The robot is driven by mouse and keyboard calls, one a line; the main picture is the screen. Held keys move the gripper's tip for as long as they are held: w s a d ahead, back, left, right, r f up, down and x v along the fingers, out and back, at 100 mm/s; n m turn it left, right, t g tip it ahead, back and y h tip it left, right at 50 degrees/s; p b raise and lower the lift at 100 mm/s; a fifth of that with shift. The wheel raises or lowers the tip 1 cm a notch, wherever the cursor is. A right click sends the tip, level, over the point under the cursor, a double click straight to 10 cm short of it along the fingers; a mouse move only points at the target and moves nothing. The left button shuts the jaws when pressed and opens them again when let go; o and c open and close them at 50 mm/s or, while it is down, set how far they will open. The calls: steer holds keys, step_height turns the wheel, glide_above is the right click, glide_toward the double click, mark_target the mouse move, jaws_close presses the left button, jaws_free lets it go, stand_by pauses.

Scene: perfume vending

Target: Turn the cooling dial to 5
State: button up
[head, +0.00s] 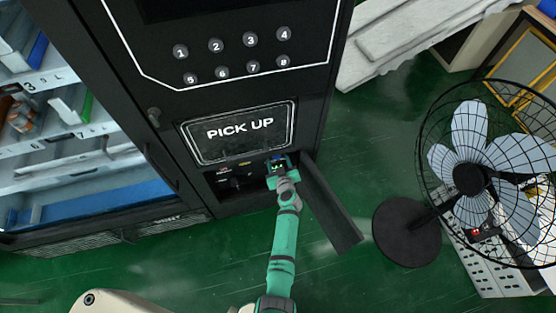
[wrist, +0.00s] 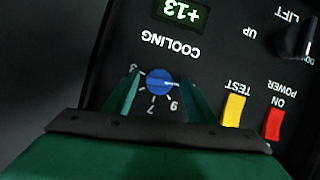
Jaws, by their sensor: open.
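The cooling dial (wrist: 160,82) is a round blue knob with a pale pointer mark directed right in the wrist view, where the panel appears upside down. Small white numbers surround it, partly hidden and hard to read. My gripper (wrist: 162,92) is open, with one green finger on each side of the dial; I cannot tell whether they touch it. A green display (wrist: 180,12) reading +13 sits above the COOLING label. In the head view my gripper (head: 277,163) reaches into the control recess below the PICK UP hatch (head: 240,130) and hides the dial.
A yellow TEST switch (wrist: 234,110), a red POWER switch (wrist: 273,123) and a black LIFT lever (wrist: 297,38) are right of the dial. An open panel door (head: 332,205) stands right of my arm. A fan (head: 468,180) stands farther right on green floor.

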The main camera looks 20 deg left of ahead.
steer(key=c, duration=1)
steer(key=shift+w+d+m+g+y, duration=0.1)
steer(key=shift+m+g+y, duration=0.2)
steer(key=shift+m, duration=0.3)
steer(key=shift+w+d+m+g+y, duration=0.1)
steer(key=shift+m+g+y, duration=0.1)
steer(key=shift+m+y, duration=0.3)
steer(key=shift+m+g+y, duration=0.5)
steer(key=shift+m+y, duration=0.2)
steer(key=shift+m, duration=0.8)
steer(key=o, duration=1)
